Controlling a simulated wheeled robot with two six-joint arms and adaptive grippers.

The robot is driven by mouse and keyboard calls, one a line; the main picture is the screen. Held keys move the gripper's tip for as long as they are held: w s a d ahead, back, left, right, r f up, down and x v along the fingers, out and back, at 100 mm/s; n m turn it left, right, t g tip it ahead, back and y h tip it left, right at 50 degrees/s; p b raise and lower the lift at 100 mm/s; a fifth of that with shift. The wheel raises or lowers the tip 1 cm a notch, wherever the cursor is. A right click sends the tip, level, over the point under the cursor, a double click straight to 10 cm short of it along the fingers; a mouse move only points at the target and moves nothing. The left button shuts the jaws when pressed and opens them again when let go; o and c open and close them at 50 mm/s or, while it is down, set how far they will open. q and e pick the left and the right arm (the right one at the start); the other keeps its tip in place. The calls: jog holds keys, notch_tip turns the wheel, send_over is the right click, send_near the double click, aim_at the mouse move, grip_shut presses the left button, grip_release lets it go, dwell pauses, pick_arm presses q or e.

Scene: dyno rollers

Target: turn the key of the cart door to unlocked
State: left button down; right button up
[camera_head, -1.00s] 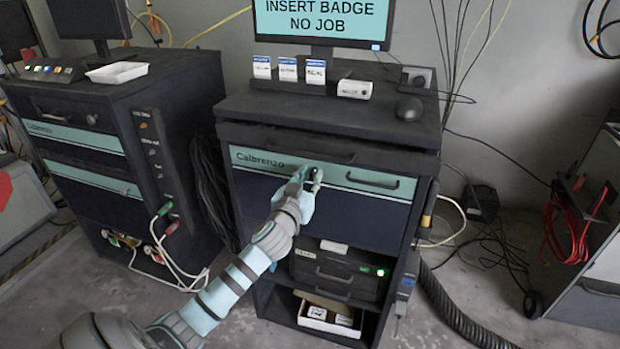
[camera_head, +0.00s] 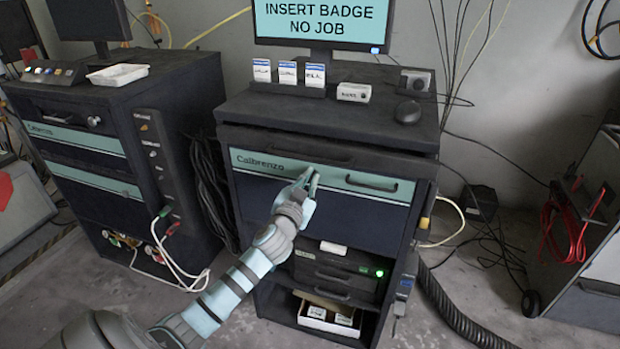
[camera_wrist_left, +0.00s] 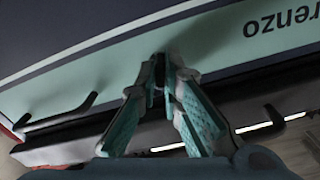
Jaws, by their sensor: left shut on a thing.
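The cart door (camera_head: 350,213) is the dark blue front panel with a teal band on the middle cart, and it is closed. It also fills the top of the left wrist view (camera_wrist_left: 70,40), upside down. My left gripper (camera_head: 309,180) is at the teal band, between the Calbrenzo lettering and the bar handle. In the left wrist view its fingertips (camera_wrist_left: 161,80) are close together on a small dark thing at the panel, which I take to be the key. The fingers hide most of it, so its turn angle cannot be told. My right gripper is not in view.
A bar handle (camera_head: 372,183) sits just right of my left gripper. A dark ledge with another handle (camera_head: 315,156) runs above the band. Below are a device with a green light (camera_head: 338,272) and an open box (camera_head: 328,317). A second cart (camera_head: 75,165) stands left.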

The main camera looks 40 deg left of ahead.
pick_arm(q)
jog(key=m+p, duration=0.1)
jog(key=m, duration=0.2)
jog(key=shift+r+m, duration=0.1)
jog(key=shift+m, duration=0.3)
jog(key=m+p, duration=0.1)
jog(key=m, duration=0.2)
jog(key=shift+m, duration=0.3)
jog(key=m+p, duration=0.1)
jog(key=m, duration=0.2)
jog(key=shift+m+p, duration=0.3)
jog(key=shift+f+m+p, duration=0.2)
jog(key=shift+m+p, duration=0.2)
jog(key=shift+m, duration=1.2)
jog(key=c, duration=1.7)
grip_release()
jog(key=shift+d, duration=0.1)
